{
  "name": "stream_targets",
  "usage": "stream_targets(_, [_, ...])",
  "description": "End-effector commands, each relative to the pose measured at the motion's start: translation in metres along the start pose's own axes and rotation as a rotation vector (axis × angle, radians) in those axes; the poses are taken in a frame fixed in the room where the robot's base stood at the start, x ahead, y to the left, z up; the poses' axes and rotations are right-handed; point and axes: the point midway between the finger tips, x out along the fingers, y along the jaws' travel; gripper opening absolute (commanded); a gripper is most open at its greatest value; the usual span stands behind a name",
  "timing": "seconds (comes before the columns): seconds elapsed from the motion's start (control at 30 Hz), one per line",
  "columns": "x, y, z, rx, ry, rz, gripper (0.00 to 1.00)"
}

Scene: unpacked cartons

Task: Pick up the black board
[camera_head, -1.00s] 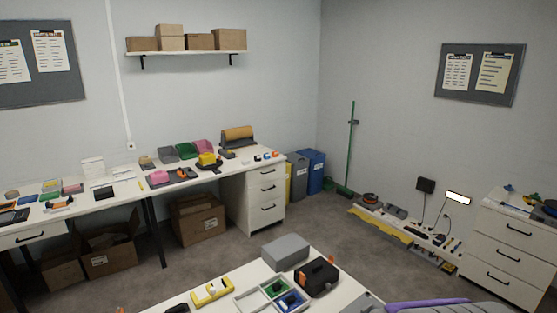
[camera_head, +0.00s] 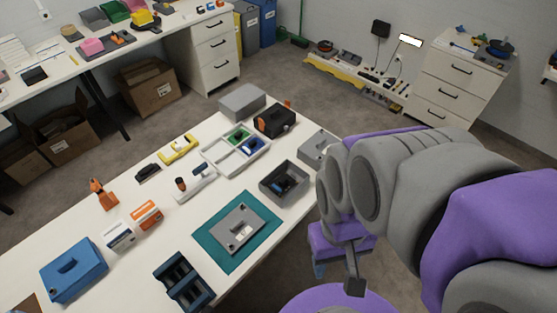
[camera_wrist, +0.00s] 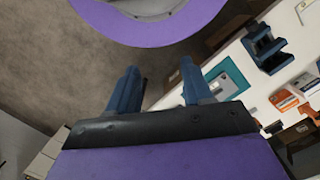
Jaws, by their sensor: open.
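My gripper (camera_wrist: 160,68) is open and empty in the wrist view, its two blue fingers apart above the floor beside the near table. In the head view it hangs off the table's right edge, apart from everything on it. I cannot tell for sure which thing is the black board. A small black piece (camera_head: 148,172) lies on the near table, left of the yellow tool. A flat dark board (camera_head: 105,44) lies on the far table with small things on it, and a small black flat piece (camera_head: 35,75) lies farther left there.
The near table (camera_head: 75,220) holds a teal mat (camera_head: 210,247) with a grey plate, a dark rack (camera_head: 183,282), a blue box (camera_head: 73,269), a grey tray (camera_head: 284,182) and a black case (camera_head: 275,121). A white drawer cabinet (camera_head: 460,75) stands at back right.

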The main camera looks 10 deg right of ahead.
Motion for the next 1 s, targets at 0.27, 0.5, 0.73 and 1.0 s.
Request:
stream_targets(0.27, [0.000, 0.000, 0.000, 0.000, 0.000, 0.000, 0.50])
stream_targets(0.5, [-0.002, 0.000, -0.006, 0.016, -0.001, 0.000, 0.51])
stream_targets(0.73, [-0.014, 0.003, -0.062, 0.162, 0.015, 0.000, 0.51])
stream_targets(1.0, [-0.019, 0.008, -0.158, 0.387, 0.052, 0.000, 0.51])
